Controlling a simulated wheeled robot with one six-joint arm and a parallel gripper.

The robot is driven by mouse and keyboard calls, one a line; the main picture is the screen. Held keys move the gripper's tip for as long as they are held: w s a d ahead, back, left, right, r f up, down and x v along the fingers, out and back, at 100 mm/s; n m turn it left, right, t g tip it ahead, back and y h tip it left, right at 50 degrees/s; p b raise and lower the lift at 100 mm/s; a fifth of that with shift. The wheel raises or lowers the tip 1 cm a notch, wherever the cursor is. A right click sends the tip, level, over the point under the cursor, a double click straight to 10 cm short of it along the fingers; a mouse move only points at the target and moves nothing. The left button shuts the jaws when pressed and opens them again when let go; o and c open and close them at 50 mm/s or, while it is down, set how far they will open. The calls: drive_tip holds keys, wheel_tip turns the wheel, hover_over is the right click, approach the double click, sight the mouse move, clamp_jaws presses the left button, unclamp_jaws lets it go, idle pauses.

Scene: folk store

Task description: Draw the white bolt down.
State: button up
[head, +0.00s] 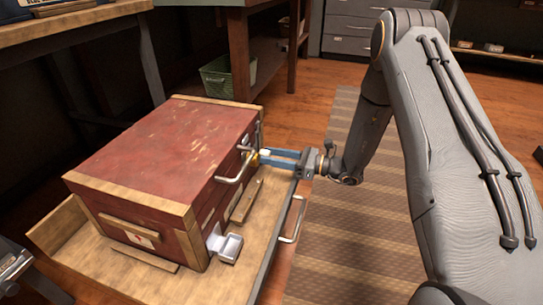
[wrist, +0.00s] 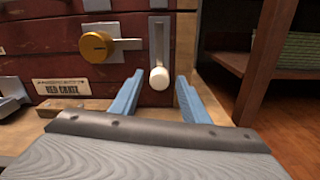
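The white bolt (wrist: 159,77) is a rounded white knob at the lower end of a vertical metal slot plate (wrist: 158,32) on the red crate's front, in the wrist view. My gripper (wrist: 153,82) is open, its two blue fingers apart, with the knob just beyond and between their tips; contact cannot be told. In the head view my gripper (head: 262,155) reaches the right side of the red crate (head: 170,145), and a small white piece shows at the fingertips. The slot's lower end is hidden behind the knob.
A yellow round knob (wrist: 97,46) with a metal bar sits left of the slot. A handle (head: 238,166) and a metal latch (head: 226,243) stick out from the crate's front. The crate rests on a wooden cart (head: 60,228). A green basket (head: 217,78) stands behind.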

drive_tip(key=shift+d, duration=0.1)
drive_tip(key=p+v, duration=0.2)
drive_tip(key=v, duration=0.5)
drive_tip(key=shift+s+d+p, duration=0.1)
drive_tip(key=shift+d+p, duration=0.25)
drive_tip(key=shift+p, duration=0.05)
drive_tip(key=shift+a+r, duration=0.1)
